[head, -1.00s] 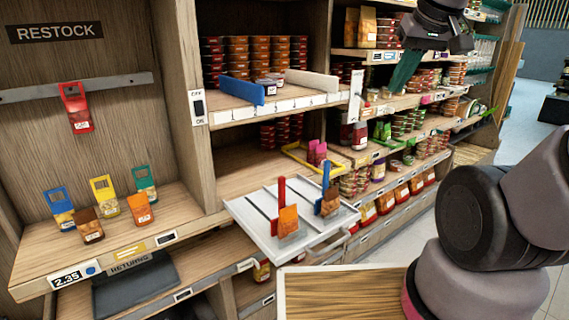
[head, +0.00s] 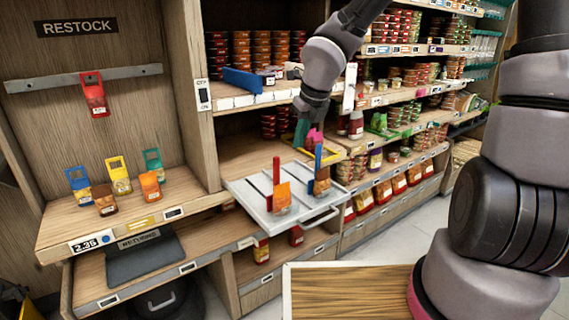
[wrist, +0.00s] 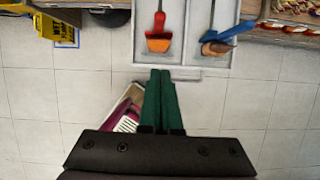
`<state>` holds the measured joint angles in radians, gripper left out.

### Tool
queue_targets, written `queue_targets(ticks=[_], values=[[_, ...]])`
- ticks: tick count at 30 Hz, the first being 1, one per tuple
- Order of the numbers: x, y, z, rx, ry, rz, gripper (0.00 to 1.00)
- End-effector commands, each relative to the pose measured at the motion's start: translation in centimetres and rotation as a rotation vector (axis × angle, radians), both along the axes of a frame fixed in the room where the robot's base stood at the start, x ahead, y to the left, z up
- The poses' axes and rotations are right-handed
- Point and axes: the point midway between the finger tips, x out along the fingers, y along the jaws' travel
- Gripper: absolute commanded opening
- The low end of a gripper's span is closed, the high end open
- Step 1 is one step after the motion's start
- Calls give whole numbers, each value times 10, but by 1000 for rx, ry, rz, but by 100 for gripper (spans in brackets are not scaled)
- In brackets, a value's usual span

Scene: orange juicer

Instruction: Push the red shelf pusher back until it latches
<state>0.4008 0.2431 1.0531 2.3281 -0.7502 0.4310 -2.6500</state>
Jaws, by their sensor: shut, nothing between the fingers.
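The red pusher (head: 276,171) stands upright in the left lane of the pulled-out white tray (head: 247,187). An orange packet (head: 281,196) is in front of it. In the wrist view the red pusher (wrist: 159,20) and orange packet (wrist: 157,44) lie beyond my fingertips. My gripper (head: 299,143) points down with its green fingers shut and empty. In the wrist view my gripper (wrist: 160,72) overlaps the tray's front edge, apart from the pusher. The exact height above the tray is unclear.
A blue pusher (head: 318,158) stands in the right lane behind a brown packet (head: 321,187). A yellow frame (head: 340,152) and pink packets are on the shelf behind. A wooden surface (head: 345,293) is in front.

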Motion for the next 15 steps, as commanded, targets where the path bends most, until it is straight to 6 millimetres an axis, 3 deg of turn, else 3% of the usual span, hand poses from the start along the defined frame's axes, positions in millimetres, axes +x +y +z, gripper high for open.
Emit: queue_targets(ticks=[8,15], values=[[3,7,-12,-2,-4,39,0],[10,12,-35,-3,-2,36,0]])
